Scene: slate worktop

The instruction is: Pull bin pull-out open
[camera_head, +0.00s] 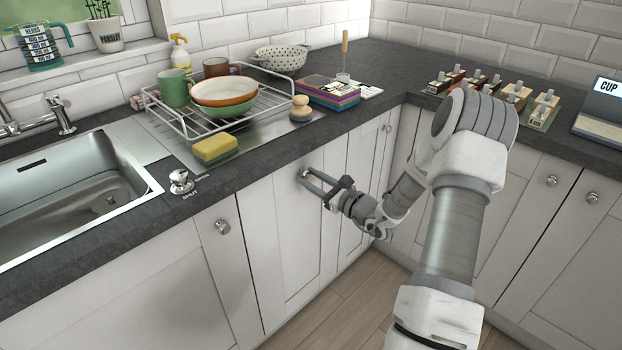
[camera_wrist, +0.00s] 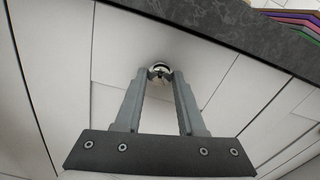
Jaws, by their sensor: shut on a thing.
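The bin pull-out is likely the white panelled front (camera_head: 278,240) below the worktop, right of the sink; it shows no label. It looks about flush with the fronts beside it. Its round metal knob (camera_wrist: 160,70) sits near the top of the front, under the worktop edge. My gripper (camera_head: 307,176) reaches in from the right and is shut on this knob. In the wrist view both fingertips of my gripper (camera_wrist: 161,76) meet at the sides of the knob. In the head view the fingers mostly hide the knob.
The slate worktop (camera_head: 262,160) overhangs the fronts. On it are a dish rack (camera_head: 215,118) with bowls, a yellow sponge (camera_head: 215,149) and coloured boxes (camera_head: 325,92). A sink (camera_head: 75,190) lies left. Another knob (camera_head: 222,227) is on the narrow front to the left. The wooden floor (camera_head: 345,305) in front is clear.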

